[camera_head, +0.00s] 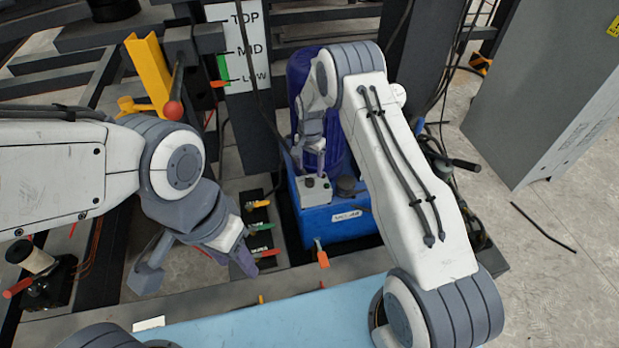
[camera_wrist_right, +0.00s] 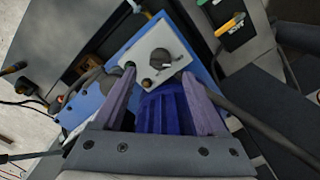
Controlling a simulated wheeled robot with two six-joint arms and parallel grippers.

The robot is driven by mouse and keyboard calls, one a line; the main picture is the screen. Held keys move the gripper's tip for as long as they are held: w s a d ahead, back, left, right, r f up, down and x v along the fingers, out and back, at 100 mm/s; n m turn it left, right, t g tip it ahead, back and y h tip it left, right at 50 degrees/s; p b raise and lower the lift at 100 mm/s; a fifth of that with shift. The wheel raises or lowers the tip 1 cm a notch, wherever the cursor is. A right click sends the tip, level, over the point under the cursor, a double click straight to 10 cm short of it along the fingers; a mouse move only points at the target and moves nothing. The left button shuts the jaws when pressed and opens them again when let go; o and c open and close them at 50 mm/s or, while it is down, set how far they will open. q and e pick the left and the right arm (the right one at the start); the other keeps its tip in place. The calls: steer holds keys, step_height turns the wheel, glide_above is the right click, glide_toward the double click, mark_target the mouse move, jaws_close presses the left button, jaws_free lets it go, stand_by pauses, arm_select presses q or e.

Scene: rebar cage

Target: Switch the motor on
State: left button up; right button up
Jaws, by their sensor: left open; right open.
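The motor (camera_head: 302,68) is a blue-purple finned body behind my right arm, partly hidden by it. It also shows between the fingers in the right wrist view (camera_wrist_right: 163,112). A pale grey switch box (camera_head: 317,196) sits on the blue tank (camera_head: 338,222). In the right wrist view its face (camera_wrist_right: 140,48) carries a black rotary knob (camera_wrist_right: 162,60) with a white mark. My right gripper (camera_head: 314,160) is open and points down just above the box, its fingertips either side of the knob. Contact cannot be told. My left gripper (camera_head: 197,268) is open and empty, left of the tank.
A TOP/MID/LOW scale (camera_head: 240,45) stands behind. A red-ball lever (camera_head: 173,110) and a yellow post (camera_head: 149,70) are at the upper left.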

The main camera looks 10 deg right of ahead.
mark_target(310, 178)
step_height(310, 178, down, 6)
steer(key=shift+r, duration=0.1)
jaws_close()
